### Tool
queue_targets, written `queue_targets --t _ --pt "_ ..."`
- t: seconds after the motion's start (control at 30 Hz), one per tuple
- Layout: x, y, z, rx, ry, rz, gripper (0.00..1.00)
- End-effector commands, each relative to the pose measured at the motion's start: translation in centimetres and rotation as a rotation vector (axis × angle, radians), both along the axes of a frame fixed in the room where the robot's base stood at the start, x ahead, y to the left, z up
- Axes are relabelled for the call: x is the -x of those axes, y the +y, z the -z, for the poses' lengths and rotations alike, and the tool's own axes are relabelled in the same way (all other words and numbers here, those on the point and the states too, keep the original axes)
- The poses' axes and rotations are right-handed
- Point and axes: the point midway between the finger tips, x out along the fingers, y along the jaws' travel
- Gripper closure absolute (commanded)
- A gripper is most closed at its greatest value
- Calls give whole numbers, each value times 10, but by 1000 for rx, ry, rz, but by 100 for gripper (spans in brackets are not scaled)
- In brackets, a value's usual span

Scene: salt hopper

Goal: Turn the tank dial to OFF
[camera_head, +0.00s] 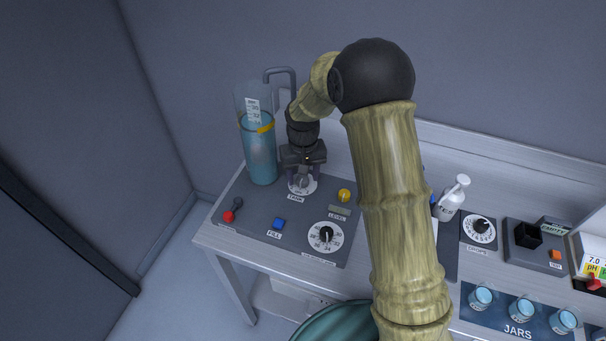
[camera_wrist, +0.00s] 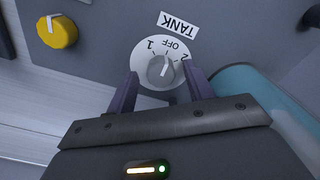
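The tank dial (camera_wrist: 160,70) is a grey knob on a white round plate marked 1, OFF and 2, with a TANK label beside it. Its pale pointer line is directed roughly toward the OFF side in the wrist view; its exact alignment is hard to tell. In the head view the dial's plate (camera_head: 309,187) is partly hidden under my gripper (camera_head: 302,178). My gripper's dark fingers (camera_wrist: 161,82) are spread, one on each side of the knob. Gaps show between the fingers and the knob, so it is open and holds nothing.
A clear tank of blue liquid (camera_head: 261,155) stands close left of my gripper, with a grey pipe (camera_head: 281,70) behind.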

Motion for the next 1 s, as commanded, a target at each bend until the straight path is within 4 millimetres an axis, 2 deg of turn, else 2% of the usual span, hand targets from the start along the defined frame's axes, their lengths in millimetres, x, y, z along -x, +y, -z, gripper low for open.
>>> queue_targets --t 0.2,0.37,1.0 --pt "0 0 -2 0 1 -1 48" --pt "0 0 -16 0 -1 -1 48" --pt "-1 0 -141 -2 -4 0 48"
